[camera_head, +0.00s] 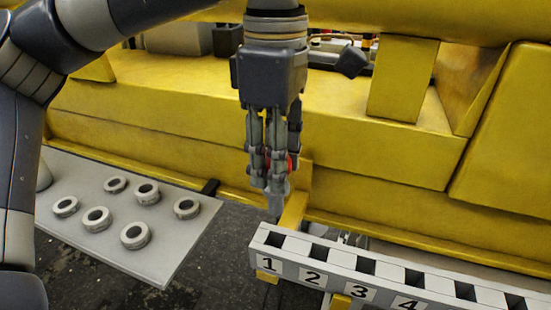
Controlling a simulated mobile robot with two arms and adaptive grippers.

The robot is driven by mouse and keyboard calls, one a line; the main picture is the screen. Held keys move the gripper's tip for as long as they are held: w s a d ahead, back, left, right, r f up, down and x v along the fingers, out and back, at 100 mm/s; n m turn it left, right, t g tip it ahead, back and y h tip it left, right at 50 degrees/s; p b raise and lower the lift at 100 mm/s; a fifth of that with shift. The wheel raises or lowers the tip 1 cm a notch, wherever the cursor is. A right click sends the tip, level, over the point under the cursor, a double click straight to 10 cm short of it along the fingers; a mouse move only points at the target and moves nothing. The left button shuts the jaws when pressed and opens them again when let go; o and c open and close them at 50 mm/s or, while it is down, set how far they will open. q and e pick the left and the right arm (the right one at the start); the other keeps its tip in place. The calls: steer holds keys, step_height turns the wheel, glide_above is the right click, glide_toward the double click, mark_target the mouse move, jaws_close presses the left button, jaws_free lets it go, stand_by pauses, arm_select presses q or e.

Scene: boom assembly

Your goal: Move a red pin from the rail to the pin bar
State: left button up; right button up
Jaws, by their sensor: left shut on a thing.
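My left gripper (277,180) points straight down in the upper middle, shut on a mostly hidden red pin (291,163). Only a small red patch shows between the fingers. A grey tip reaches down below them, and I cannot tell whether it belongs to the pin. A grey bar with numbered square slots, which looks like the pin bar (315,265), runs from the centre to the lower right. The gripper is above and behind its left end, near slot 1. The slots in view look dark and empty. I cannot make out the rail for certain. My right gripper is not in view.
A grey plate (165,262) with several ring-shaped pieces (147,193) lies at the left. A large yellow structure (190,105) fills the back. A yellow bracket (294,213) stands just beside the fingertips. Dark floor shows between plate and bar.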

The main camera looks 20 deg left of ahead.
arm_select(q)
steer(key=shift+r+p, duration=2.15)
steer(key=shift+r, duration=0.9)
